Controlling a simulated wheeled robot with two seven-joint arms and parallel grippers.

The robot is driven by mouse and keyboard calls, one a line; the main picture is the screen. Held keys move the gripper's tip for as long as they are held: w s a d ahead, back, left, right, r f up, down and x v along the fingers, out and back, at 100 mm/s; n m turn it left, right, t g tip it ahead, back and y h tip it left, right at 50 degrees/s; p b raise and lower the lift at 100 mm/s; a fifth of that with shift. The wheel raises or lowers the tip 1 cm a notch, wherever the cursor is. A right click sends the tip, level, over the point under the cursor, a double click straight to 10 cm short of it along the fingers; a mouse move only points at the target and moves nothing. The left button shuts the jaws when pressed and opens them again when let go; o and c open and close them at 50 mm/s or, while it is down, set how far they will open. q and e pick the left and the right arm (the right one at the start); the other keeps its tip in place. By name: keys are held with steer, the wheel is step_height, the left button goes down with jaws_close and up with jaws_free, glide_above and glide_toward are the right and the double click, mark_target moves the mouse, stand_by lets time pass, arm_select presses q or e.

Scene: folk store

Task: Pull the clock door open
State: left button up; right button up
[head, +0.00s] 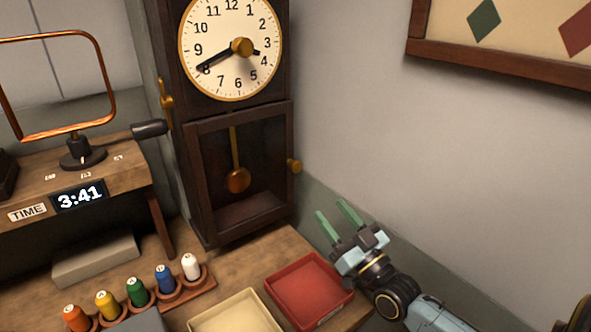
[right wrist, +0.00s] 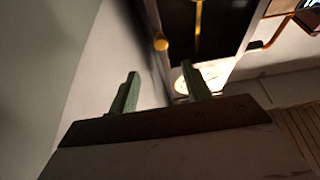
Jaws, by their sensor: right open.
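The tall dark wooden clock stands at the centre back of the head view, with a round white face (head: 230,48). Its lower door (head: 192,170) is a dark frame around a brass pendulum (head: 238,179) and looks shut. A brass knob (head: 295,166) sticks out at the door's right edge. My right gripper (head: 332,208) is open and empty, below and to the right of the knob, apart from it. In the right wrist view the knob (right wrist: 161,43) shows just beyond the gap between the two green fingers (right wrist: 160,72). My left gripper is not in view.
A red tray (head: 345,303) and a cream tray (head: 237,301) lie on the counter before the clock. A brass lever (head: 167,100) is on the clock's left side. The wall (head: 400,140) is close on the right.

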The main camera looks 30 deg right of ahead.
mark_target(298, 169)
steer(key=x, duration=1.2)
steer(key=shift+w+a+r+p, duration=0.1)
steer(key=shift+w+p, duration=0.05)
steer(key=shift+p, duration=0.15)
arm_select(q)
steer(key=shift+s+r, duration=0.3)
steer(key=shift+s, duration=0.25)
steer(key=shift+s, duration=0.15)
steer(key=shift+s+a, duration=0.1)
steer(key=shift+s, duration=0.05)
arm_select(e)
jaws_close()
